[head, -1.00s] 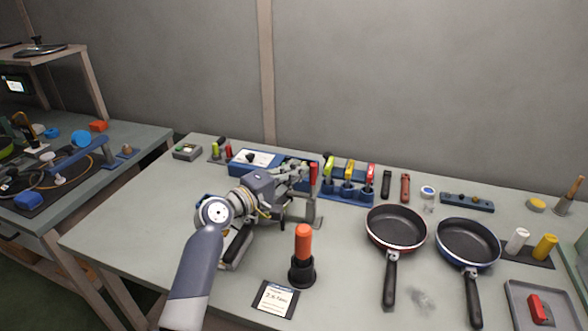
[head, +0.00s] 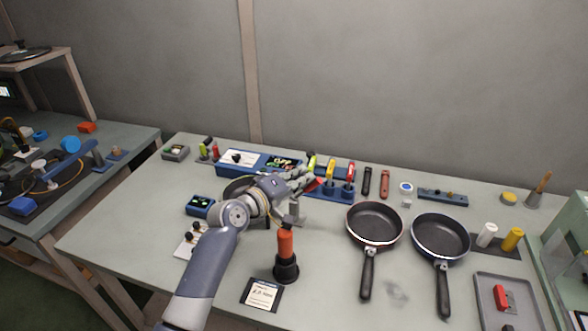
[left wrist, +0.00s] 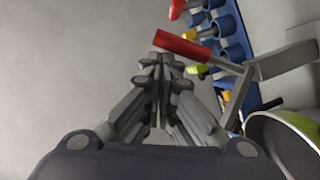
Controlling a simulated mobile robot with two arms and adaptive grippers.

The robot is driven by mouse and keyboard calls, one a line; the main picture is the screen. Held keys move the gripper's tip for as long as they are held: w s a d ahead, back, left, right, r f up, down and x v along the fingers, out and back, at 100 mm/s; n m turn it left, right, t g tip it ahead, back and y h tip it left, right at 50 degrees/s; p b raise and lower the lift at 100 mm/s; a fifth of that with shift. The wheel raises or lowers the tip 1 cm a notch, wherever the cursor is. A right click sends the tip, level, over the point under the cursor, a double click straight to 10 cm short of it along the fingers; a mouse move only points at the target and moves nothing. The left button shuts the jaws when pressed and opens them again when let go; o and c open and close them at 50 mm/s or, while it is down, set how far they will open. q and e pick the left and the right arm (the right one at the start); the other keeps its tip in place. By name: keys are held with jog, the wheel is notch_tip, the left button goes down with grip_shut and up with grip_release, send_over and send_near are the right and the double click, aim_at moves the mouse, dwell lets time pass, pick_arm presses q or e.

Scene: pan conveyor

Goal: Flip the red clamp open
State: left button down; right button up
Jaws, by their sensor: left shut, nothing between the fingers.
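The red clamp's red handle (head: 316,183) shows just right of my left gripper's fingertips in the head view, leaning over. Its grey metal stand (head: 295,210) is below, partly hidden by my arm. In the left wrist view the red handle (left wrist: 183,46) lies slanted across just beyond the fingertips, joined to a grey arm (left wrist: 235,85). My left gripper (head: 306,178) is shut and empty, with its fingertips close to the handle; I cannot tell whether they touch. In the left wrist view the shut fingers (left wrist: 160,62) point at the handle. My right gripper is out of view.
A blue rack (head: 338,188) with coloured-handled tools stands close behind the clamp. An orange-handled tool (head: 285,245) stands in front. Two frying pans (head: 374,224) (head: 440,238) lie to the right.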

aim_at(315, 181)
pick_arm(q)
jog(key=shift+s+d+f, duration=0.25)
jog(key=shift+d+f, duration=0.1)
jog(key=shift+d, duration=0.35)
jog(key=shift+s+d+f, duration=0.2)
jog(key=shift+d+f, duration=0.1)
jog(key=shift+d, duration=0.35)
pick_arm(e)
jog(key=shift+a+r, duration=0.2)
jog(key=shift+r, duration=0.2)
pick_arm(q)
jog(key=shift+d+p, duration=0.1)
jog(key=shift+p, duration=0.2)
